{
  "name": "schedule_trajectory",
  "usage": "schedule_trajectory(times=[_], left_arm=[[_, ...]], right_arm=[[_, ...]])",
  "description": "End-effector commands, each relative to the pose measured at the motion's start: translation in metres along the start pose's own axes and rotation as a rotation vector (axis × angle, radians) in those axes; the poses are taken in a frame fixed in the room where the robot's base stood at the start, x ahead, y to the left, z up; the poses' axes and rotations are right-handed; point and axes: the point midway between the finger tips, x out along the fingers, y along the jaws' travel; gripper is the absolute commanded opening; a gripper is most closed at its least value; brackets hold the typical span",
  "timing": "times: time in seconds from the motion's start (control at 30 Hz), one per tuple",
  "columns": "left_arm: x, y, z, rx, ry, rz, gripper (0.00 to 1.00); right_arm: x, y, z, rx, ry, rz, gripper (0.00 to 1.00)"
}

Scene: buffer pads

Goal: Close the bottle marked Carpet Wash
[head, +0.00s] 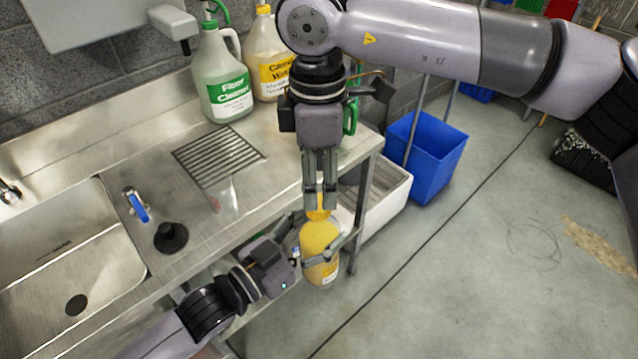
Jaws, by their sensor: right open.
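A yellow bottle (319,243) is upright beyond the counter's front edge. My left gripper (328,250) is shut around its body and holds it in the air. Its label is turned and too small to read. My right gripper (320,203) points straight down over the bottle's top, open, with its fingers on either side of a small yellow cap (318,214). I cannot tell whether the cap sits on the neck or whether the fingers touch it. A large jug (267,56) with a yellow label, partly hidden by my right arm, stands at the back; its label seems to read Carpet Wash.
A jug with a green label (222,75) stands beside it on the steel counter (110,155). A clear cup (224,197) stands by the drain grate (217,155). A sink (60,250) is at left. A blue bin (425,155) and white tub (385,195) stand right.

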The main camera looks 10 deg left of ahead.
Motion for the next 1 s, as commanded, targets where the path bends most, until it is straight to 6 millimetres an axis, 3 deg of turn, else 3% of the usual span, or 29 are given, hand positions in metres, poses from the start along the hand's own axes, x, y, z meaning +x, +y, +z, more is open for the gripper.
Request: schedule_trajectory(times=[0.27, 0.43, 1.0], left_arm=[[0.000, 0.000, -0.003, 0.001, 0.007, 0.001, 0.00], [0.000, 0.000, -0.003, 0.001, 0.007, 0.001, 0.00], [0.000, 0.000, -0.003, 0.001, 0.007, 0.001, 0.00]], right_arm=[[0.000, 0.000, 0.000, -0.010, -0.001, -0.001, 0.52], [-0.001, 0.000, 0.000, -0.155, -0.001, -0.001, 0.52], [-0.013, 0.000, -0.001, -1.410, -0.001, -0.003, 0.52]])
